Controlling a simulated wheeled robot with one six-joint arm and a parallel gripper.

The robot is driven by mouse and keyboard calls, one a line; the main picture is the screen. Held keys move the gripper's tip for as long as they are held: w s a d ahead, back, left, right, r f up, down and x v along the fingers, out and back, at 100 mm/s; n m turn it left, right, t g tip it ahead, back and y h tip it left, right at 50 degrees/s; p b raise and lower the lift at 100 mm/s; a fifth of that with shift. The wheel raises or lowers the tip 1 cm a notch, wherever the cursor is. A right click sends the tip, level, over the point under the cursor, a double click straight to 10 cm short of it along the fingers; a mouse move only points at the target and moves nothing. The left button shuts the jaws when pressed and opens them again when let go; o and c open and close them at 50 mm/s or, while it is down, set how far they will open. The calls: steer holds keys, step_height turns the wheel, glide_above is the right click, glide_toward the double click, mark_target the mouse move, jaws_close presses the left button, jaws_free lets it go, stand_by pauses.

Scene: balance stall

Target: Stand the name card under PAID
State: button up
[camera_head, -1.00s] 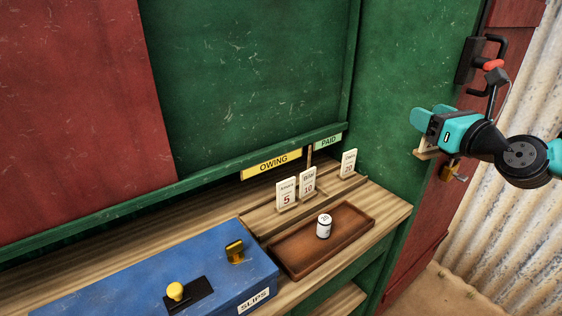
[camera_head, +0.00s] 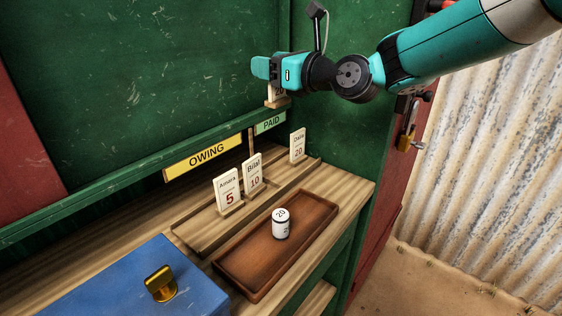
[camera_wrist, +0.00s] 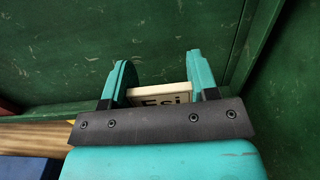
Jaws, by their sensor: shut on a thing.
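My gripper (camera_head: 266,72) is shut on a white name card (camera_wrist: 160,96) reading "Esi", seen between both fingers in the wrist view. In the head view the card's pale wooden foot (camera_head: 277,103) shows below the gripper. The card is held in the air, in front of the green wall and above the green PAID label (camera_head: 270,123). A card reading 20 (camera_head: 298,146) stands on the PAID side of the rack. The yellow OWING label (camera_head: 203,157) is to the left, with the Amara 5 card (camera_head: 228,190) and Bilal 10 card (camera_head: 253,174) standing below it.
A thin wooden post (camera_head: 251,143) stands between the two labels. A brown tray (camera_head: 243,268) in front of the rack holds a white cylinder (camera_head: 281,223) marked 20. A blue box (camera_head: 120,285) with a gold knob is at front left. A padlock (camera_head: 405,138) hangs at right.

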step_height(320, 180, down, 17)
steer(key=b, duration=0.3)
steer(key=shift+f, duration=0.15)
steer(key=shift+f, duration=0.1)
steer(key=o, duration=0.8)
steer(key=shift+f, duration=0.1)
steer(key=shift+o, duration=0.8)
